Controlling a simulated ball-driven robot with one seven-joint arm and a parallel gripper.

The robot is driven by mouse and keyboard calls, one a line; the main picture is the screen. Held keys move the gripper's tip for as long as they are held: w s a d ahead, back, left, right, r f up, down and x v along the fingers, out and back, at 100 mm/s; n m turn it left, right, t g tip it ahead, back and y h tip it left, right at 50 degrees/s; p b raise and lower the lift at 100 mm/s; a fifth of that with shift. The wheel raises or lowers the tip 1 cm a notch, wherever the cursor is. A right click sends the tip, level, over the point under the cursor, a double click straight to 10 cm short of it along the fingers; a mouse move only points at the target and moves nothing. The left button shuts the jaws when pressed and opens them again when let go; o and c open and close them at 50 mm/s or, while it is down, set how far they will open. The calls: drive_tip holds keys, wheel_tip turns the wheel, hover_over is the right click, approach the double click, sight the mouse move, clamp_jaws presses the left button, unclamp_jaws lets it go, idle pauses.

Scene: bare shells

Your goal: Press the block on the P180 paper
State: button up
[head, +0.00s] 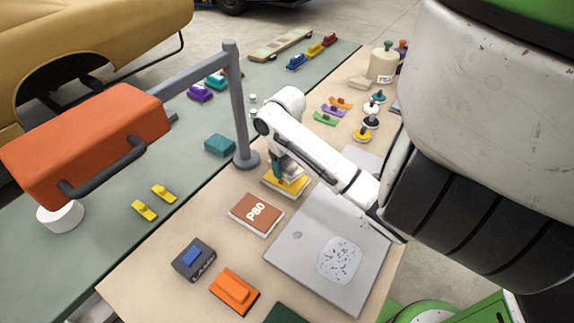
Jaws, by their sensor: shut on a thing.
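A brown sandpaper pad (240,215) marked "P80" lies on the tan bench top. Just behind it and to the right is a yellow pad (290,189); my arm partly hides it and I cannot read any label on it. My gripper (286,170) points down over the yellow pad. It is shut on a small block, mostly hidden by the fingers and hard to make out. The block is at or just above the yellow pad; I cannot tell whether they touch. No paper reading "P180" can be made out.
A grey post (239,110) with an orange lamp head (85,140) stands left of my gripper. A grey metal sheet (300,250) lies to the right. A dark box (193,260) and an orange block (234,291) are in front. Colored clips (333,110) lie behind.

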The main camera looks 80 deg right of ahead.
drive_tip(key=shift+r+p, duration=1.4)
drive_tip(key=shift+r, duration=0.4)
